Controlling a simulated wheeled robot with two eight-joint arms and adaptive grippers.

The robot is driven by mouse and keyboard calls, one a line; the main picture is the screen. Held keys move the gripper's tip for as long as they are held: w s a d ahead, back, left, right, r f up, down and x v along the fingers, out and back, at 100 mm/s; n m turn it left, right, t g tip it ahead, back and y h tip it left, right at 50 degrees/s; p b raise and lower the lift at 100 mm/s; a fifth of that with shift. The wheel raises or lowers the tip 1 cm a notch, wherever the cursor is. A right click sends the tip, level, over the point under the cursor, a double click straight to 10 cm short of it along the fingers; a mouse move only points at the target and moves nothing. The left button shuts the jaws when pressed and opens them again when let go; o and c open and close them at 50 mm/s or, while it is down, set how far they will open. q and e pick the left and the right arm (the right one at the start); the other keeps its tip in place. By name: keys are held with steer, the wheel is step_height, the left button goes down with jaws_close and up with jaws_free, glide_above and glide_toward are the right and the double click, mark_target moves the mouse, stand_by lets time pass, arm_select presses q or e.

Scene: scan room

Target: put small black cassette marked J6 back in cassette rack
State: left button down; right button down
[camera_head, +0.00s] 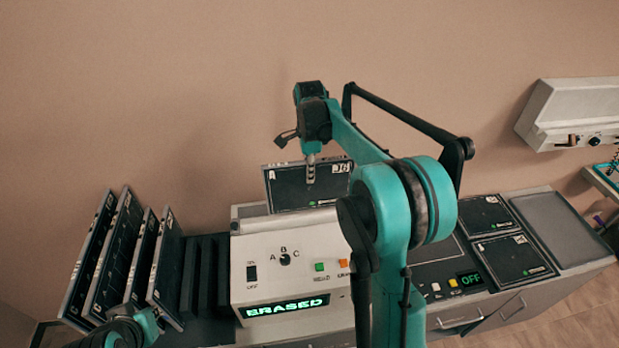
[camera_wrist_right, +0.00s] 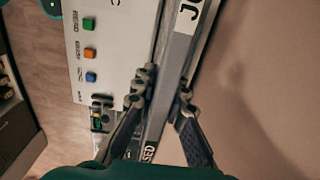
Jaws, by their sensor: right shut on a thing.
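The small black cassette marked J6 (camera_head: 289,190) stands upright behind the white reader (camera_head: 310,252), with an A at its left corner. Its lower part is hidden, so I cannot tell if it sits in a slot. My right gripper (camera_head: 311,168) is shut on its top edge. In the right wrist view the fingers (camera_wrist_right: 163,100) clasp the cassette's grey edge (camera_wrist_right: 180,50), which bears a partly hidden label ending in "SED". The cassette rack (camera_head: 205,275) is at the left, with several larger cassettes leaning in it and dark empty slots at its right. My left gripper's fingers are not visible.
The reader's display (camera_head: 285,308) reads ERASED. Two black cassettes (camera_head: 514,258) lie flat on the right counter, by a grey tray (camera_head: 560,232) and a panel showing OFF (camera_head: 470,279). A white wall unit (camera_head: 570,115) hangs at right. Part of my left arm is near the rack's front.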

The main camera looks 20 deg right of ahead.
stand_by(0.3)
steer(key=shift+r+p, duration=3.25)
steer(key=shift+r, duration=1.35)
steer(key=shift+s+f, duration=0.1)
steer(key=shift+f, duration=0.05)
